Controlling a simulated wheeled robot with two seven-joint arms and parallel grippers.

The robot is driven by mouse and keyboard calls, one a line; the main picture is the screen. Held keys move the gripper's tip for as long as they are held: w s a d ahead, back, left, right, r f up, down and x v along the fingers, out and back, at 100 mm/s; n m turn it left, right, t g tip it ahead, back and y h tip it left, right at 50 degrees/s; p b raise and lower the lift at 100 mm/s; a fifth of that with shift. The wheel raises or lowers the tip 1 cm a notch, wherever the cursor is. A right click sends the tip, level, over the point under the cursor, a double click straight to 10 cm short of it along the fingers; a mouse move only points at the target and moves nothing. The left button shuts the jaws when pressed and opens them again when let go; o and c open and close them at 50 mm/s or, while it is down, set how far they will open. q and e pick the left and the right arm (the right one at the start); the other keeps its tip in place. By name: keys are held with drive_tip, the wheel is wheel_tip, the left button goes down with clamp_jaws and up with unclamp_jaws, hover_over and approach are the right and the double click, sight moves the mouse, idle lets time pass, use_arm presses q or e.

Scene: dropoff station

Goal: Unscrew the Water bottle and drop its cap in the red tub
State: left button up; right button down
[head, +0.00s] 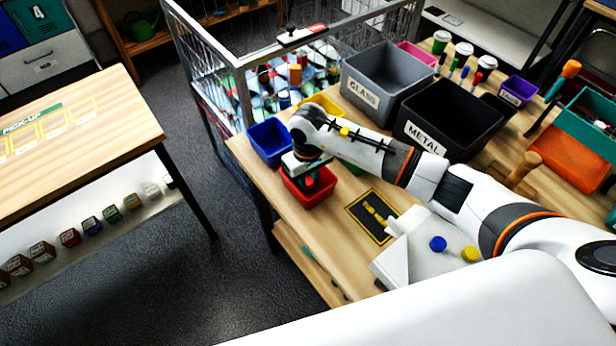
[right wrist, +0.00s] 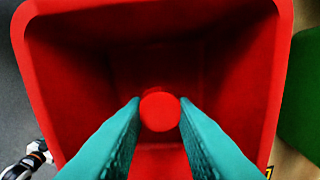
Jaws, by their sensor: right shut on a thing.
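The red tub (head: 318,198) stands on the wooden bench near its left edge. My right gripper (head: 309,183) points down over it. In the right wrist view, my gripper (right wrist: 160,113) has its two teal fingers on either side of a round red cap (right wrist: 160,111), with the tub's red walls (right wrist: 70,90) all around. The gripper is shut on the cap, over or inside the tub; how far above the floor I cannot tell. I cannot pick out the Water bottle. My left gripper is not in view.
A blue bin (head: 268,142) sits beside the tub, and a green one shows partly behind my arm. Grey GLASS (head: 362,92) and black METAL (head: 425,138) bins stand behind. A wire cage (head: 225,100) full of bottles adjoins the bench. A yellow-edged dark mat (head: 372,216) lies right of the tub.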

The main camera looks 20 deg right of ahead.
drive_tip(key=shift+f, duration=0.6)
drive_tip(key=shift+f, duration=0.1)
drive_tip(key=shift+f, duration=0.1)
drive_tip(key=c, duration=1.2)
unclamp_jaws()
